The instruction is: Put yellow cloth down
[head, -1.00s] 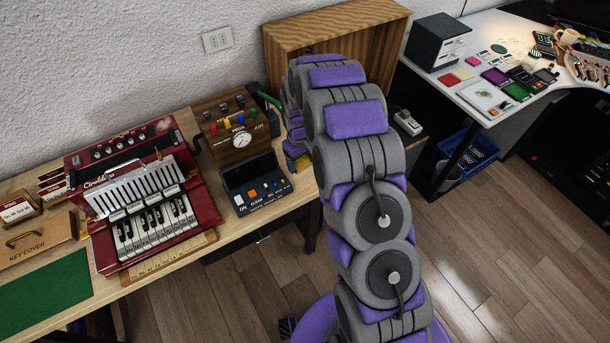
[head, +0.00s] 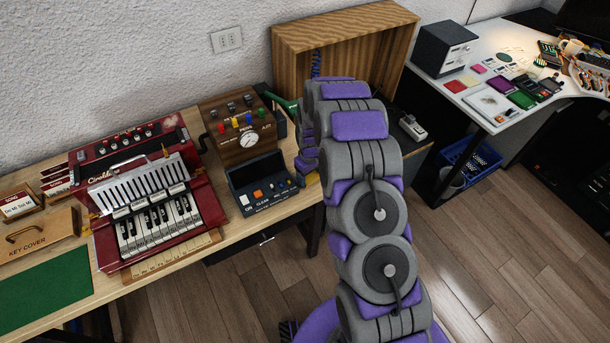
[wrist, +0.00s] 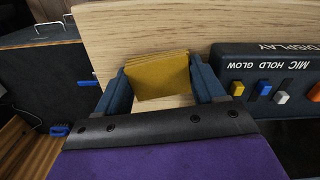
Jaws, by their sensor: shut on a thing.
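The folded yellow cloth (wrist: 158,77) is between the two dark blue fingers of my gripper (wrist: 160,84) in the wrist view. The fingers are shut on its sides. Beyond and beneath it is the pale wooden tabletop (wrist: 150,30); I cannot tell whether the cloth touches it. In the head view my arm hides most of the gripper. A small yellow patch, probably the cloth (head: 312,180), shows at the table's right end, right of the dark control box.
The dark control box (head: 262,185) with coloured buttons stands close by; it also fills the right of the wrist view (wrist: 270,62). The air-gauge box (head: 240,125) and red accordion (head: 150,205) stand to the left. An open wooden box (head: 340,40) stands behind my arm.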

